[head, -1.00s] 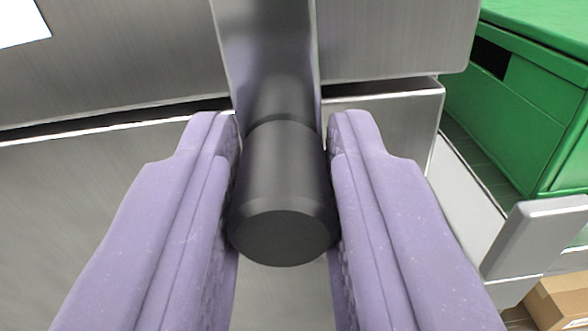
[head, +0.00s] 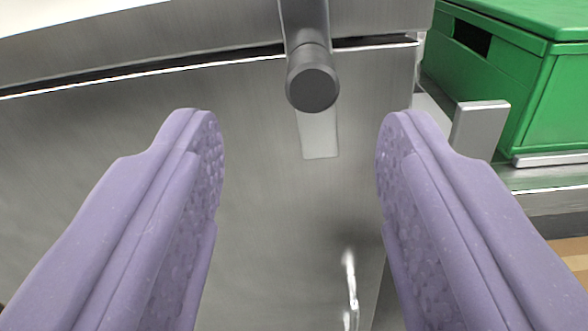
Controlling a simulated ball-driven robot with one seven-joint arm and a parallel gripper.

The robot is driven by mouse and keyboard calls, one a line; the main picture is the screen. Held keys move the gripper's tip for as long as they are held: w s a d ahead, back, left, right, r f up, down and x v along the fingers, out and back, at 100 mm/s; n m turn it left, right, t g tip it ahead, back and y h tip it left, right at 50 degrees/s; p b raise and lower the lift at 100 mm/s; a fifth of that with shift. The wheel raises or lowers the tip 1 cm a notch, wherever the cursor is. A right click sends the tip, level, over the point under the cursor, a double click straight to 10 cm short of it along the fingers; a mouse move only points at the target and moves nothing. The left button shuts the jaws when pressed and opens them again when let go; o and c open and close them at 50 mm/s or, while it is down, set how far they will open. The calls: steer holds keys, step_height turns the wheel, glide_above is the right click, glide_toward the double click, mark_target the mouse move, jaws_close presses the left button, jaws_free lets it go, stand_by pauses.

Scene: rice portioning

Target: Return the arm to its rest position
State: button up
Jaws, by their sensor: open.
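My gripper (head: 296,135) shows in the head view with its two purple fingers spread wide apart. Nothing is between the fingers. A dark cylindrical handle end (head: 313,86) on a metal lever stands out from the steel front, ahead of and above the fingertips. The fingers are clear of it.
A brushed steel front panel (head: 120,130) fills most of the view, with a dark gap along its upper edge. A green box (head: 560,95) stands at the right on a metal ledge. A grey metal block (head: 480,128) juts out beside it.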

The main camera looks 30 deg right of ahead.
steer(key=shift+s, duration=0.1)
stand_by(0.3)
steer(key=w+a+r+n+t+y, duration=0.1)
steer(key=w+a+r+y, duration=0.2)
steer(key=r, duration=0.5)
steer(key=w+a+r+n+t+y, duration=0.1)
steer(key=w+a+r+y, duration=0.15)
steer(key=r, duration=0.55)
steer(key=s+a+r+n+y, duration=0.1)
steer(key=a+r+y, duration=0.1)
steer(key=r, duration=0.5)
steer(key=s+a+r+n+y, duration=0.1)
steer(key=s+r, duration=0.1)
steer(key=r, duration=0.5)
steer(key=s+r+n+g+y, duration=0.1)
steer(key=s+r+n, duration=0.3)
steer(key=s+r, duration=1.6)
steer(key=shift+a+r+g, duration=0.2)
steer(key=shift+r+g, duration=0.1)
steer(key=shift+y, duration=0.25)
